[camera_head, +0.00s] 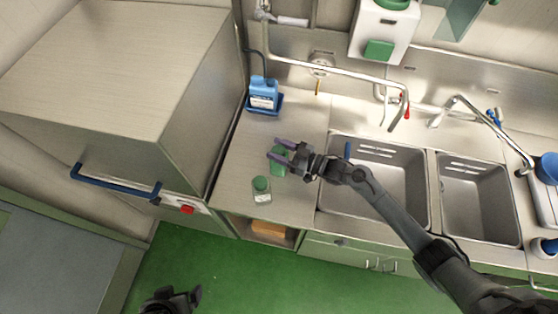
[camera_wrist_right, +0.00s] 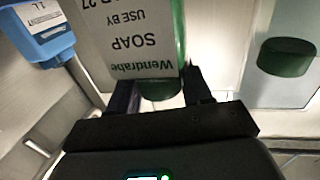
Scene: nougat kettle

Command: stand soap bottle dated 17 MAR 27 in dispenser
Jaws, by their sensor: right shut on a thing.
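My right gripper (camera_head: 279,152) is shut on a green soap bottle (camera_head: 279,161) over the counter left of the sinks. In the right wrist view this bottle (camera_wrist_right: 125,40) has a white label, upside down, reading "Wendrabe SOAP USE BY"; the date is cut off, with only "R 27" visible. A second bottle (camera_head: 261,191), clear with a green cap, stands on the counter just in front. The white wall dispenser (camera_head: 375,22), with green parts, hangs above the back of the counter. My left gripper (camera_head: 175,300) is low over the floor; its jaw opening is unclear.
A blue jug (camera_head: 263,92) stands in a blue tray (camera_head: 262,110) at the back left of the counter. A tall steel cabinet (camera_head: 160,90) borders the counter on the left. A tap pipe (camera_head: 345,72) runs across below the dispenser. Two sinks (camera_head: 385,185) lie to the right.

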